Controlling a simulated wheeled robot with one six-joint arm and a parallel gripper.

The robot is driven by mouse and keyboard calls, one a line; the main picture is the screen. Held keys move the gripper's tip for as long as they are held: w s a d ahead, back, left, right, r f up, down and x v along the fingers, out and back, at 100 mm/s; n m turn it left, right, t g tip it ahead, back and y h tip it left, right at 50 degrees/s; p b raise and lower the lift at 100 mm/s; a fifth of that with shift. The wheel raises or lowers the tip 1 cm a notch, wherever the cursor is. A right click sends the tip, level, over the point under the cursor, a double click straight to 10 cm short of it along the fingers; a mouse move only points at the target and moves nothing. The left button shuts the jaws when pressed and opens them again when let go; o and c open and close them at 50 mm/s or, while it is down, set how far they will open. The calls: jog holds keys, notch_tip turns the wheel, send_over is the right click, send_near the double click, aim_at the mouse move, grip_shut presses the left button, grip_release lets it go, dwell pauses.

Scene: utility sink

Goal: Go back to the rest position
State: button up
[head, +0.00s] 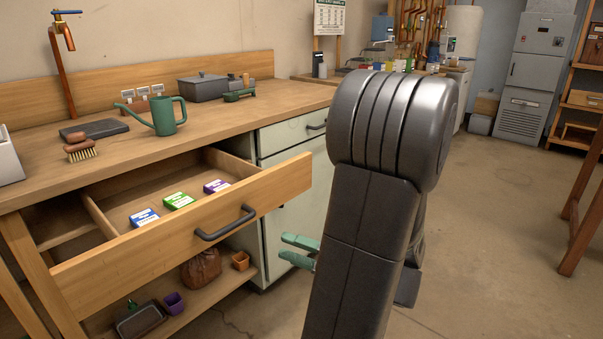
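My gripper (292,249) has two green fingers that show left of my dark arm, in front of the pale cabinet and just right of the drawer's handle. The fingers are apart, with nothing visible between them. My arm hides the rest of the gripper. The wooden drawer (190,232) is pulled open, its front standing out from the bench. Inside it lie a blue-and-white packet (144,217), a green packet (178,201) and a purple packet (216,186). The dark handle (226,224) is on the drawer front, apart from the fingers.
On the bench (225,113) stand a green watering can (165,116), a brush (80,149), a dark slab (94,129) and a grey lidded box (202,87). A lower shelf holds a brown sack (201,268) and small pots. Open floor (505,220) lies to the right.

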aim_at(236, 227)
jog(key=b+x, duration=0.2)
jog(key=x, duration=1.1)
jog(key=shift+a+r, duration=0.15)
jog(key=shift+a, duration=0.1)
